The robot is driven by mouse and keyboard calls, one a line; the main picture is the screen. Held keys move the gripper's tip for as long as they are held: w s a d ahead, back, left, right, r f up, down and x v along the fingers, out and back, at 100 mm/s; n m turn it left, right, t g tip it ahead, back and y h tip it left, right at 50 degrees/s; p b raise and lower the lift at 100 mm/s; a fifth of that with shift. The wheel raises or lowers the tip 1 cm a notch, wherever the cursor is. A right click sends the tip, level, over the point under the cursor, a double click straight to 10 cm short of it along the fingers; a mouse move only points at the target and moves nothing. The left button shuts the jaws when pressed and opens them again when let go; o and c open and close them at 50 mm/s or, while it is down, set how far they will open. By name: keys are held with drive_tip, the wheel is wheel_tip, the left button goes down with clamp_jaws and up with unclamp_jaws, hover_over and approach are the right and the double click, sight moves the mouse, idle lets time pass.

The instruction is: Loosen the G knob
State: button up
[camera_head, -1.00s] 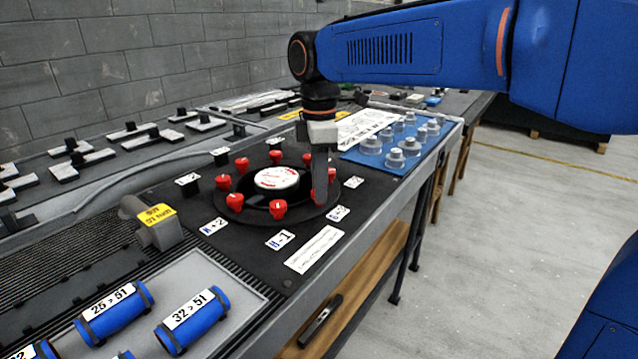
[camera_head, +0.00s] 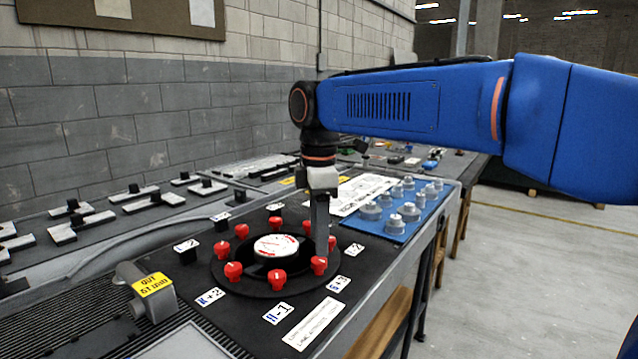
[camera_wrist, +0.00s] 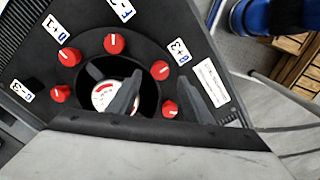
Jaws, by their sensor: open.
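A black round plate (camera_head: 232,282) carries a ring of red knobs around a white dial (camera_head: 276,246). The red knob (camera_head: 319,266) beside a white label (camera_head: 338,284) that seems to read G+3 is right under my gripper (camera_head: 320,250). In the wrist view this looks like the red knob (camera_wrist: 160,70) next to the +3 label (camera_wrist: 180,51); the label's letter is hard to read there. My gripper (camera_wrist: 158,80) is open and points down. In the wrist view that knob shows between the fingertips. I cannot tell whether they touch it.
Other red knobs (camera_head: 280,280) sit close on either side. A blue board with grey knobs (camera_head: 395,225) lies beyond, and a grey block with a yellow label (camera_head: 150,290) stands at left. The bench's front edge and open floor (camera_head: 520,270) are at right.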

sight(319, 260)
wheel_tip(319, 260, up, 13)
idle(0.4)
drive_tip(key=shift+f, duration=0.15)
drive_tip(key=s+d+f+m+t, duration=0.1)
drive_tip(key=s+d+f+m, duration=0.4)
drive_tip(key=d, duration=0.4)
drive_tip(key=s+d+f+m+t, duration=0.1)
drive_tip(key=s+d+f+m, duration=0.35)
drive_tip(key=d+f, duration=0.35)
drive_tip(key=s+d+f+m+t, duration=0.1)
drive_tip(key=s+d+f+m, duration=0.4)
drive_tip(key=f, duration=0.4)
drive_tip(key=s+d+f+m+t, duration=0.1)
drive_tip(key=s+d+f+m, duration=0.4)
drive_tip(key=f, duration=0.4)
drive_tip(key=shift+s+d+t, duration=0.2)
drive_tip(key=shift+s+t, duration=0.2)
drive_tip(key=shift+s, duration=0.5)
